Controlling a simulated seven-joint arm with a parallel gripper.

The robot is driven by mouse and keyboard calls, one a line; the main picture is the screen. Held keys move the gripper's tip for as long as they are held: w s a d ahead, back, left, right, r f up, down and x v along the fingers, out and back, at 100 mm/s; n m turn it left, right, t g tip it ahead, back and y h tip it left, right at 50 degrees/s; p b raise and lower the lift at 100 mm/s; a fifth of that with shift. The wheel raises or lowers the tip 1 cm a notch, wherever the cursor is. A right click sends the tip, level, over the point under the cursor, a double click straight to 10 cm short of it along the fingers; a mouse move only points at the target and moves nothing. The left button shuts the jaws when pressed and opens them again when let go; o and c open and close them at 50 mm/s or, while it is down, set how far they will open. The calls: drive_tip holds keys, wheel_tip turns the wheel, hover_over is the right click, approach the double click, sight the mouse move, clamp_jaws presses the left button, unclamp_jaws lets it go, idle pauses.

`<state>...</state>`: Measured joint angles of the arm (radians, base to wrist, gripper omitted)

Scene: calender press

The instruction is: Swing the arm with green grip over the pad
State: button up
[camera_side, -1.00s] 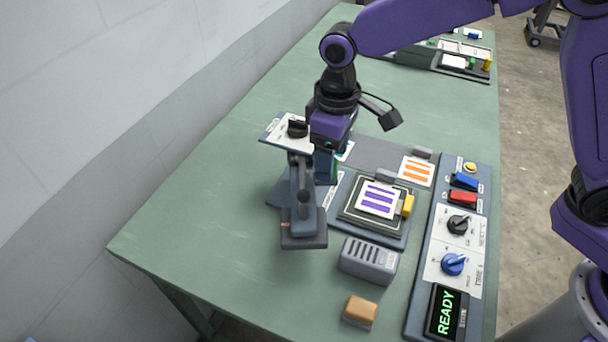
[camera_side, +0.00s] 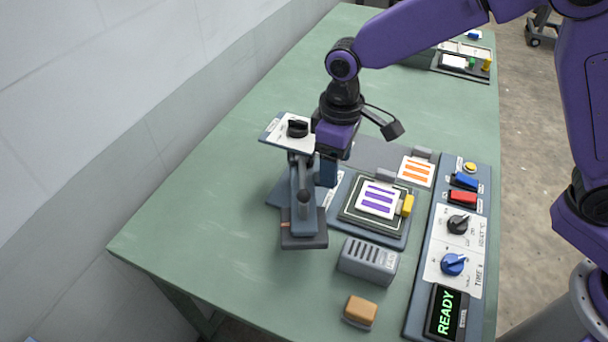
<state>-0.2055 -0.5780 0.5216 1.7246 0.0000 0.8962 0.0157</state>
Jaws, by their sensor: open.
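The grey press arm (camera_side: 303,205) stands swung out to the left of the pad, with its dark flat head (camera_side: 303,242) over the bench. The pad (camera_side: 352,216) is a dark square with a pale border, and a white card with purple stripes (camera_side: 376,199) lies on it. My gripper (camera_side: 327,172) points down just behind and to the right of the press arm, left of the pad. Its jaws are open but partly hidden behind the press. The green grip is hidden here, and I cannot tell whether the jaws are around it.
A label plate with a black knob (camera_side: 297,128) tops the press. A card with orange stripes (camera_side: 416,171) lies behind the pad. A grey slotted box (camera_side: 368,260) and a tan block (camera_side: 360,310) stand in front. The control panel with READY display (camera_side: 447,312) is at right.

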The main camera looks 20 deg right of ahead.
drive_tip(key=shift+d, duration=0.1)
drive_tip(key=shift+w+d, duration=0.3)
drive_tip(key=shift+d, duration=0.4)
drive_tip(key=shift+w+d, duration=0.3)
drive_tip(key=shift+d, duration=0.1)
idle(0.3)
